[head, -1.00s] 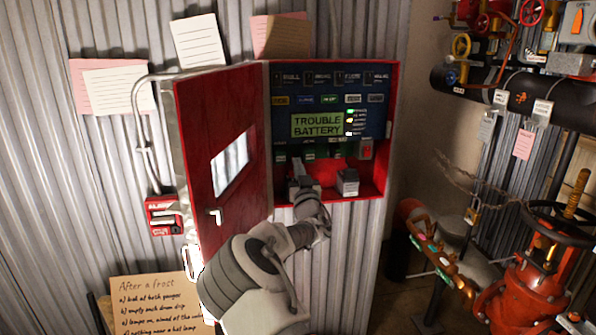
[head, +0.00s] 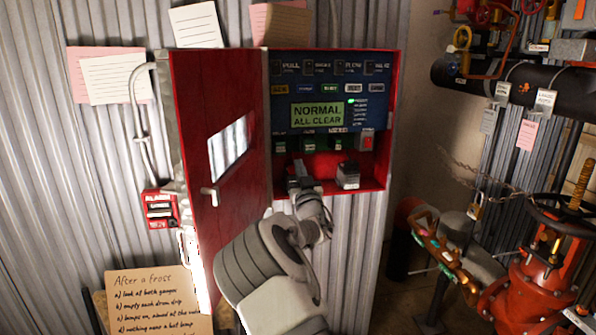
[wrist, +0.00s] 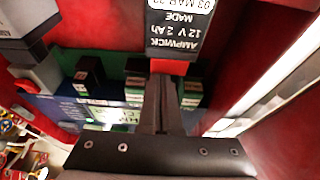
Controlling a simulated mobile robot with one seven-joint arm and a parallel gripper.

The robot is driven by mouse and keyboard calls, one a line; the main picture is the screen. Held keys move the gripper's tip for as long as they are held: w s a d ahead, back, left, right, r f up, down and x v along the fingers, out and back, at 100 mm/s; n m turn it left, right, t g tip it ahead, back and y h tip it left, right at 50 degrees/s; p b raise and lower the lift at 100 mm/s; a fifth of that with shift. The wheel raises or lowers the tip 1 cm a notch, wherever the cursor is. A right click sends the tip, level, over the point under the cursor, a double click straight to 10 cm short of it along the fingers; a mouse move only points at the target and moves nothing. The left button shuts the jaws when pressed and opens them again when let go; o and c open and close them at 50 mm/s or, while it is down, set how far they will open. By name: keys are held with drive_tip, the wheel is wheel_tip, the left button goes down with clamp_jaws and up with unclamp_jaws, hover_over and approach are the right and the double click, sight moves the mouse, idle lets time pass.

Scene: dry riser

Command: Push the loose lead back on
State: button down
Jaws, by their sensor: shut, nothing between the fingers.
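The red alarm panel (head: 392,120) stands open on the corrugated wall. Its green display (head: 318,113) reads "NORMAL ALL CLEAR". My gripper (head: 299,182) is inside the lower left of the box. In the wrist view my gripper (wrist: 160,78) has its fingers together and empty. Their tips meet or nearly meet a small red piece (wrist: 170,67), perhaps the lead's end, at the edge of a dark battery (wrist: 180,28) labelled "AMPWICK 12 V 2 Ah". The fingers hide part of this spot, so I cannot see the lead's seating fully.
The panel door (head: 220,140) hangs open just left of my arm. A second grey-topped block (head: 347,176) sits to the right in the box. Red valves (head: 540,285) and pipes stand at the right. A handwritten "After a frost" card (head: 155,300) is at the lower left.

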drive_tip(key=shift+a+f+b, duration=0.1)
drive_tip(key=shift+f+b, duration=0.35)
drive_tip(key=shift+b, duration=0.4)
drive_tip(key=shift+s+a+b, duration=0.15)
drive_tip(key=shift+a+b, duration=0.1)
drive_tip(key=shift+b, duration=0.15)
drive_tip(key=shift+r, duration=0.1)
